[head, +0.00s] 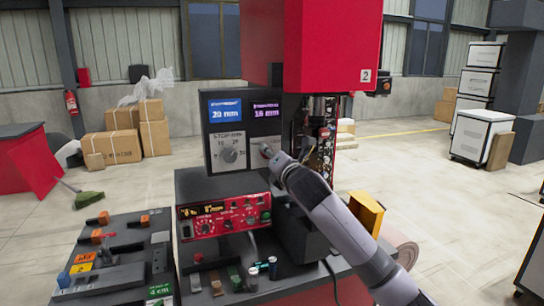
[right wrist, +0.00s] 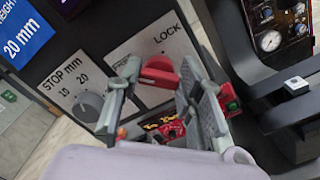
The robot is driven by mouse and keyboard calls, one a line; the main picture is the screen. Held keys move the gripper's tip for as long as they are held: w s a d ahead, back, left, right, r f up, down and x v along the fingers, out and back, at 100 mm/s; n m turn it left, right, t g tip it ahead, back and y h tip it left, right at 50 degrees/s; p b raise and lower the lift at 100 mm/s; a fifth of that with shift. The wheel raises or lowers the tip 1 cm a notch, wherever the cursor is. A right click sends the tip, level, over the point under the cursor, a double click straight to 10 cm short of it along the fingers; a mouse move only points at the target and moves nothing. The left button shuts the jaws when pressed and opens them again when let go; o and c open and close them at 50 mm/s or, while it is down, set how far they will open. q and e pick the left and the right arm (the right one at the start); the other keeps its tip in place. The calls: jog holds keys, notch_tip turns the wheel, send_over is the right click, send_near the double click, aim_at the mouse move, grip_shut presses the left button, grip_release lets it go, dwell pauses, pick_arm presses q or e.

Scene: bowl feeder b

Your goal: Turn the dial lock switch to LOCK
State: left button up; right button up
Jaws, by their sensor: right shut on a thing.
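The dial lock switch (right wrist: 160,72) is a red knob on a pale label plate with the word LOCK (right wrist: 165,34) at its upper right, in the right wrist view. A second word at the plate's left is partly covered by a finger. My right gripper (right wrist: 160,85) has its two fingers on either side of the red knob and is shut on it. I cannot tell exactly where the knob points. In the head view my right gripper (head: 266,151) reaches the black control panel (head: 207,138) from the right and hides the switch. My left gripper is not in view.
Left of the switch is the grey STOP mm dial (head: 230,155), under a blue 20 mm display (head: 225,109). Below is a red control box (head: 222,216) with several knobs. A black bracket with a gauge (right wrist: 271,41) stands close on the right.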

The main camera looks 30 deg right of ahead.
jog(key=m, duration=0.6)
jog(key=m+p, duration=0.1)
jog(key=m, duration=0.5)
jog(key=f+m+p, duration=0.1)
jog(key=m, duration=0.4)
jog(key=shift+m, duration=0.4)
dwell(0.5)
jog(key=o, duration=1.2)
jog(key=shift+s+r, duration=0.1)
jog(key=v, duration=1.1)
jog(key=shift+s+a, duration=0.2)
jog(key=shift+s, duration=0.2)
